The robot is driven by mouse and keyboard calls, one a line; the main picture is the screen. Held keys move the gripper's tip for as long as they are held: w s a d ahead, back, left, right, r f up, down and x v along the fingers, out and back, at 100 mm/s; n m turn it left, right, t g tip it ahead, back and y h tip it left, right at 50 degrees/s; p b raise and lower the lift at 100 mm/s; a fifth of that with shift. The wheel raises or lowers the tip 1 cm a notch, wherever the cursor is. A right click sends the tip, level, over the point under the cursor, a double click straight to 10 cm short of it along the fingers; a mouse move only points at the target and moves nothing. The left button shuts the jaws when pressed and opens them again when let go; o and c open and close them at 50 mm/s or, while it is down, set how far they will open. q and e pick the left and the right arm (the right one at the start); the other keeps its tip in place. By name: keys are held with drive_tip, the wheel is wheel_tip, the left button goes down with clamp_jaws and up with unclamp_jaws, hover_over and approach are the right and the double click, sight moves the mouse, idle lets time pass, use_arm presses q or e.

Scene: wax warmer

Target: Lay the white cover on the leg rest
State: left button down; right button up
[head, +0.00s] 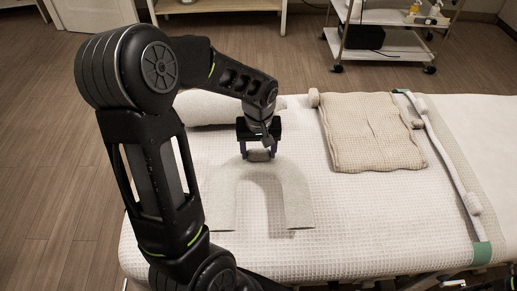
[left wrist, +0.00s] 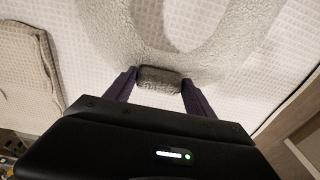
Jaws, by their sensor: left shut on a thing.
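The white cover (head: 297,205) is a pale fleecy U-shape over the near middle of the white bed, its two legs pointing toward me. It also shows as a fleecy curve at the top of the left wrist view (left wrist: 222,48). My left gripper (head: 258,154) is shut on a small fleecy part (left wrist: 160,78) at the top of the curve. I cannot tell how much of the cover touches the bed. A long white roll, apparently the leg rest (head: 207,109), lies behind, partly hidden by my left arm. My right gripper is not in view.
A folded beige towel (head: 372,133) lies right of the gripper. A long white strip with a green end (head: 482,253) runs along the bed at right. A metal trolley (head: 385,47) stands behind the bed. The bed (head: 365,215) is bare at the near right.

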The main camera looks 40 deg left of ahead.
sight(259, 160)
use_arm(q)
drive_tip(key=shift+f+b, duration=1.05)
drive_tip(key=shift+f, duration=0.5)
drive_tip(key=shift+f, duration=0.3)
